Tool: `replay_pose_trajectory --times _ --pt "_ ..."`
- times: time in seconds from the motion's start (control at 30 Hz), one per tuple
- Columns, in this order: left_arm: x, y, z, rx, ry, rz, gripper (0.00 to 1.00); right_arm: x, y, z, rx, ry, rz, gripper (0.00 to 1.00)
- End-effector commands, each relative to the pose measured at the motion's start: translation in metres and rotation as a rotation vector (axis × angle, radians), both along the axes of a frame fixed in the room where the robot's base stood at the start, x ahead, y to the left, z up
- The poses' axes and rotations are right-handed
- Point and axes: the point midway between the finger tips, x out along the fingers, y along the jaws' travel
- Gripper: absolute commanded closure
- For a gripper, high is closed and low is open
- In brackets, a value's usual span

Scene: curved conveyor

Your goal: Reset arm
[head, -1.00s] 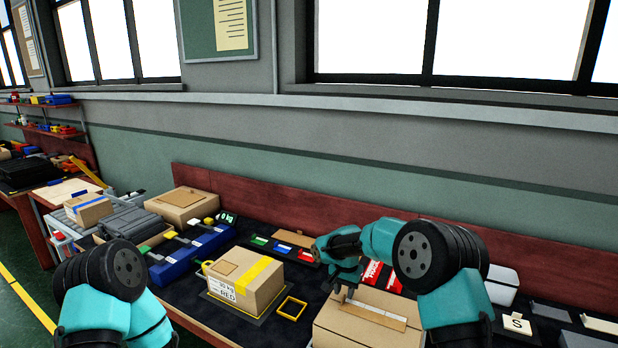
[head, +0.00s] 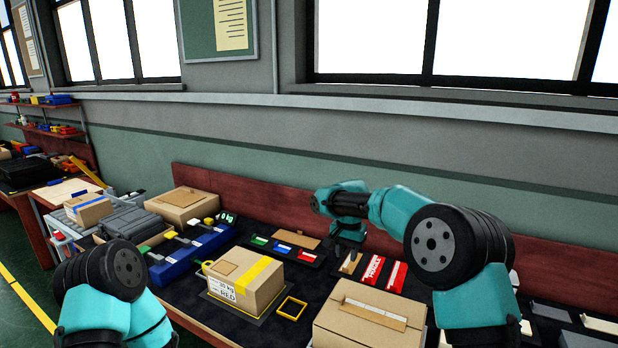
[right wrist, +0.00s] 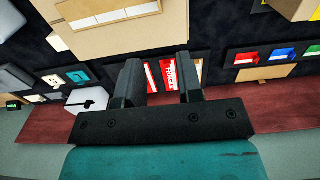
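My right arm reaches in from the right in the head view, and its gripper (head: 345,246) hangs above the back of the dark bench top, behind the front cardboard box. In the right wrist view the two fingers of this gripper (right wrist: 161,84) stand apart with nothing between them. Red and white labels (head: 383,272) lie beyond the fingers; they also show in the right wrist view (right wrist: 168,72). My left arm shows at the lower left, but its gripper is out of the picture.
A cardboard box (head: 340,334) with a pale strip sits at the front. A box with yellow tape (head: 240,290) stands left of it, beside a small yellow frame (head: 292,308). Blue bins (head: 190,259) stand further left. A red-brown backboard (head: 260,204) edges the bench.

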Motion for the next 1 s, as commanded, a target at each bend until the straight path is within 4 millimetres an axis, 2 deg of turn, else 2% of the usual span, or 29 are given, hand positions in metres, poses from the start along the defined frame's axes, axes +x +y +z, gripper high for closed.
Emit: replay_pose_trajectory --times 0.07,1.0 --pt "0.0 0.0 0.0 0.0 0.0 0.0 0.65 0.0 0.0 0.013 0.0 -0.001 -0.001 0.66" --pt "0.0 0.0 0.0 0.0 0.0 0.0 0.65 -0.001 0.0 -0.135 0.0 0.004 0.0 0.66"
